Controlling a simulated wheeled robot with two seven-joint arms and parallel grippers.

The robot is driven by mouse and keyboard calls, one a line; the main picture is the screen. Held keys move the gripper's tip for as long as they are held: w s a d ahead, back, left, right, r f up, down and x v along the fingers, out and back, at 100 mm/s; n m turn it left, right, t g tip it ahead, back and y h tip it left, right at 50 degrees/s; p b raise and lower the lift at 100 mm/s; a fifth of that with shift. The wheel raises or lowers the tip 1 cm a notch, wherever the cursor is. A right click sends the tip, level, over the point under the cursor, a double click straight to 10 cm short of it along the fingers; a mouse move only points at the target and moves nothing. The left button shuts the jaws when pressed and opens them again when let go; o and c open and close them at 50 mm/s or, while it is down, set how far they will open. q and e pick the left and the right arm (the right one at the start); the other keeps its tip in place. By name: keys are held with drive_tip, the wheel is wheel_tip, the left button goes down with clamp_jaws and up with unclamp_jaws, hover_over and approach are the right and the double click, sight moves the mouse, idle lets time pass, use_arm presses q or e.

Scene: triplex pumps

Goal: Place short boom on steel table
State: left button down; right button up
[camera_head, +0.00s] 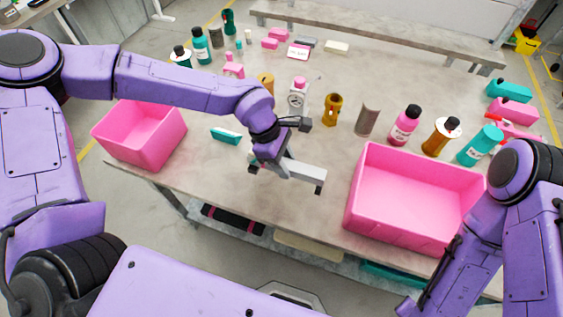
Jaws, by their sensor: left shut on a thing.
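My left gripper (275,158) hangs over the front middle of the steel table (215,165), pointing down. It is shut on a light grey angular piece (303,171), which I take to be the short boom. The piece sticks out to the right of the jaws and has a dark end. The wrist hides part of it, and I cannot tell whether it touches the tabletop. My right arm (455,265) comes in at the lower right; its gripper is outside the view.
A pink bin (140,157) stands on the front left and a larger pink bin (370,205) on the front right. A teal block (226,135) lies left of the gripper. Bottles, including a pink one (405,128), and tubes stand behind. Some tabletop around the gripper is clear.

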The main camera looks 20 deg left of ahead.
use_arm(q)
drive_tip(key=f, duration=0.2)
drive_tip(key=w+a+f, duration=0.1)
drive_tip(key=f, duration=0.1)
drive_tip(key=w+f+p, duration=0.1)
drive_tip(key=f, duration=0.1)
drive_tip(key=shift+w+a, duration=0.2)
drive_tip(key=shift+a, duration=0.1)
drive_tip(key=shift+f, duration=0.3)
drive_tip(key=c, duration=0.7)
unclamp_jaws()
drive_tip(key=b+v, duration=0.1)
drive_tip(key=v, duration=1.1)
drive_tip(key=shift+r, duration=0.1)
